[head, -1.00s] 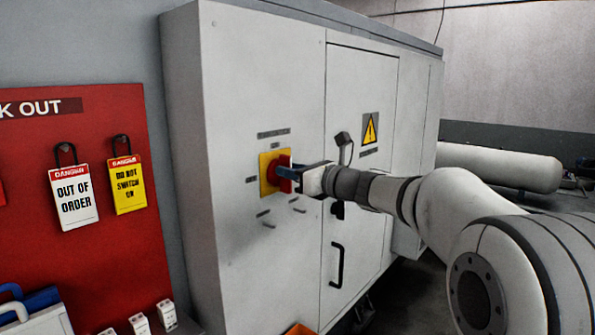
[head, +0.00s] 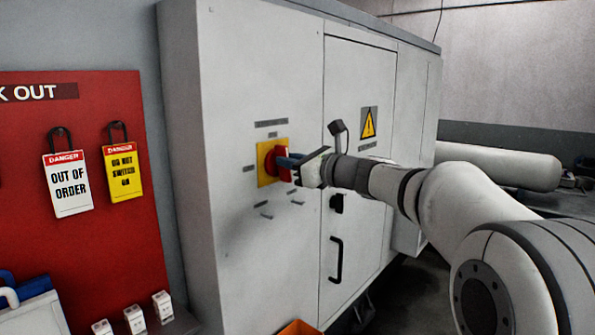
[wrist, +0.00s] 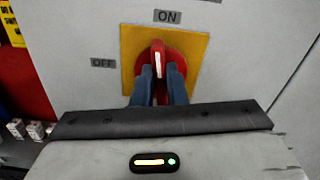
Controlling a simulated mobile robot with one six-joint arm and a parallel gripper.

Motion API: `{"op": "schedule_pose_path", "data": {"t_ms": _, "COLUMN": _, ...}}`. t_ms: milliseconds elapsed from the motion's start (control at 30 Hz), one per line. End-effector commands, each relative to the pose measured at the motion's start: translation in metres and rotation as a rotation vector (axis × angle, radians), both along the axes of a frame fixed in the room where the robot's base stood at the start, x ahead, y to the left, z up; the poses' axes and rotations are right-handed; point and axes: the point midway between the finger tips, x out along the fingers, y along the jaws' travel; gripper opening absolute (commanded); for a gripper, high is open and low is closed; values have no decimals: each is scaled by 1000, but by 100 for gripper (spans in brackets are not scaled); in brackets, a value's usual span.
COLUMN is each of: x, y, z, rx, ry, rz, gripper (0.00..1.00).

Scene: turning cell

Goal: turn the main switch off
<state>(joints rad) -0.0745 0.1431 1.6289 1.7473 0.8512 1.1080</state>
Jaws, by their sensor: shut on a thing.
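The main switch is a red rotary handle (wrist: 158,64) on a yellow plate (wrist: 196,50), set on the grey cabinet front. In the wrist view the handle's white mark points up toward the ON label (wrist: 167,17); the OFF label (wrist: 103,63) is to the left. My gripper (wrist: 162,80) has its two blue fingers on either side of the handle's grip, shut on it. In the head view my gripper (head: 288,162) reaches the switch from the right and hides part of the red handle (head: 270,160).
The grey cabinet (head: 235,85) has a door with a black handle (head: 336,262) and a warning sign (head: 369,123). A red lockout board (head: 110,230) with danger tags (head: 68,184) hangs at the left. Small levers (head: 264,205) sit below the switch.

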Motion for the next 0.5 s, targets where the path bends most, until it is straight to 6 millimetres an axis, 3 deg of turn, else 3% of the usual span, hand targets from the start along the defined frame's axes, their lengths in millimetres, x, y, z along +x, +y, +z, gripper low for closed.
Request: {"op": "schedule_pose_path", "data": {"t_ms": 500, "x": -6, "y": 5, "z": -5, "rx": -292, "ry": -390, "rz": 1, "gripper": 0}}
